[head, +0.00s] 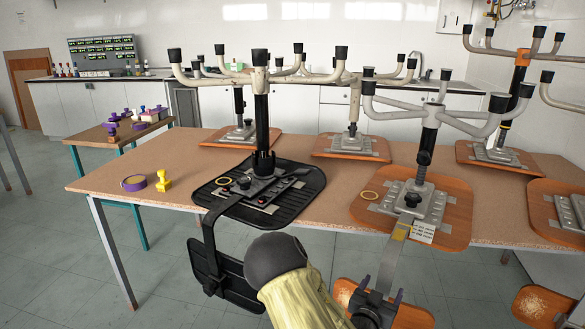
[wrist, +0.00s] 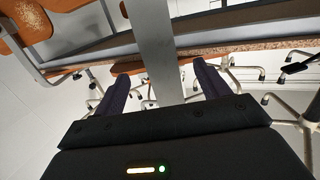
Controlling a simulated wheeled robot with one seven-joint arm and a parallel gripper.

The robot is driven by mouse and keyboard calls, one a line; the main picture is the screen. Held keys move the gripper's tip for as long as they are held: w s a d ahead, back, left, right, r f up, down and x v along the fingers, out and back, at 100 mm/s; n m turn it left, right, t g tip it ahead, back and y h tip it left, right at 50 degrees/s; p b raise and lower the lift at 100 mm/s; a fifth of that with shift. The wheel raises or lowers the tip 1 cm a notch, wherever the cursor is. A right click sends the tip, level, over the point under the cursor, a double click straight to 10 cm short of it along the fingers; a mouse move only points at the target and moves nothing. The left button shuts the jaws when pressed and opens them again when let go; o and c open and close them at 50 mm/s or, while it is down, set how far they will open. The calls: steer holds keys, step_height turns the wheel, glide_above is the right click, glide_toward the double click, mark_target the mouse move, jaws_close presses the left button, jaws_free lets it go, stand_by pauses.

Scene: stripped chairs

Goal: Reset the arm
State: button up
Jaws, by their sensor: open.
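My gripper (head: 382,289) is at the bottom of the head view, low in front of the table's front edge. Its two dark fingers stand apart, beside the grey metal bar (head: 393,252) of an upturned orange chair. In the wrist view my gripper (wrist: 163,83) is open, with one finger to each side of the bar (wrist: 153,40). Gaps show between the bar and both fingers. I cannot tell how deep the bar lies between them. My arm's yellowish link comes in from the bottom middle of the head view.
The wooden table (head: 130,178) carries several upturned chairs, with a black seat (head: 296,208) and an orange seat (head: 455,222) nearest. A black backrest (head: 240,283) hangs left of my arm. A tape roll (head: 133,183) and yellow stamp (head: 164,181) lie on the left. Floor at lower left is clear.

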steer(key=s+a+f+n+g+y, duration=0.1)
steer(key=s+a+f+g+y, duration=0.1)
steer(key=s+a+g+y, duration=0.45)
steer(key=s+a+r+n+g+y, duration=0.2)
steer(key=s+a+r+n, duration=0.15)
steer(key=s, duration=0.35)
steer(key=s+a+r+n+g+y, duration=0.2)
steer(key=s+a+r+n, duration=0.1)
steer(key=s+r, duration=0.25)
steer(key=w+p+v, duration=0.2)
steer(key=p+v, duration=1)
steer(key=p, duration=0.1)
steer(key=w+r+p+v, duration=0.1)
steer(key=w+p+v, duration=0.2)
steer(key=p+v, duration=1)
steer(key=shift+a+r+p, duration=0.3)
steer(key=shift+a+r, duration=0.05)
steer(key=shift+a, duration=0.05)
steer(key=shift+w+g, duration=0.2)
steer(key=shift+g, duration=0.05)
steer(key=shift+d, duration=0.15)
